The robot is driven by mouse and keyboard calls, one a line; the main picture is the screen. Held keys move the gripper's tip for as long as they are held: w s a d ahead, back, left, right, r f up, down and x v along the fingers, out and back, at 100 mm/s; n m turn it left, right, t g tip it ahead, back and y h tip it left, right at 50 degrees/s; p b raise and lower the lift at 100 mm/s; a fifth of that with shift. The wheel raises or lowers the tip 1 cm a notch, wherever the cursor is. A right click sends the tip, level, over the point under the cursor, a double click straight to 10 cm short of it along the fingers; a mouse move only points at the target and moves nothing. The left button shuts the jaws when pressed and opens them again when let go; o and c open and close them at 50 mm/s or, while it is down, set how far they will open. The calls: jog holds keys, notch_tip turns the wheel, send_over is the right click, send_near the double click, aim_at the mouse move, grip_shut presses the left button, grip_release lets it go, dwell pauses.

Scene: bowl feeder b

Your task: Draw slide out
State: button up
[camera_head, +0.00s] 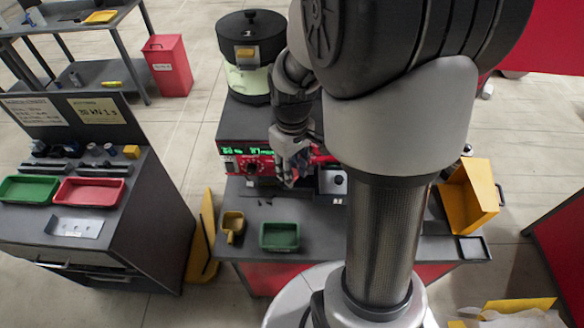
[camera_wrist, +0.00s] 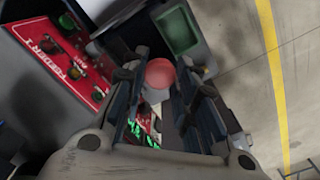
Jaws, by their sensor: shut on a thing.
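My gripper (camera_head: 290,176) reaches down at the front of the bowl feeder's red control panel (camera_head: 246,161). In the wrist view, its two fingers (camera_wrist: 168,92) stand on either side of a round red knob (camera_wrist: 160,73). The gripper is shut on this knob. The knob seems to belong to the slide, but the slide's body is mostly hidden by the fingers, and how far out it is cannot be told. The feeder's black-lidded bowl (camera_head: 251,40) stands behind, above the grey housing.
A green tray (camera_head: 280,236) and a yellow scoop-like container (camera_head: 232,226) stand on the bench in front. A yellow bin (camera_head: 468,196) is at the right. A side bench (camera_head: 150,190) with green and red trays stands at the left. The floor between is partly free.

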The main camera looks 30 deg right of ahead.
grip_shut()
jog(key=w+a+p, duration=0.1)
jog(key=w+a, duration=0.7)
jog(key=a, duration=0.4)
jog(key=shift+w+p, duration=0.2)
jog(key=shift+p, duration=0.1)
jog(key=shift+a+r, duration=0.1)
jog(key=shift+o, duration=1.4)
grip_release()
jog(key=o, duration=0.4)
jog(key=shift+a, duration=0.2)
jog(key=shift+o, duration=0.6)
jog(key=shift+d, duration=0.15)
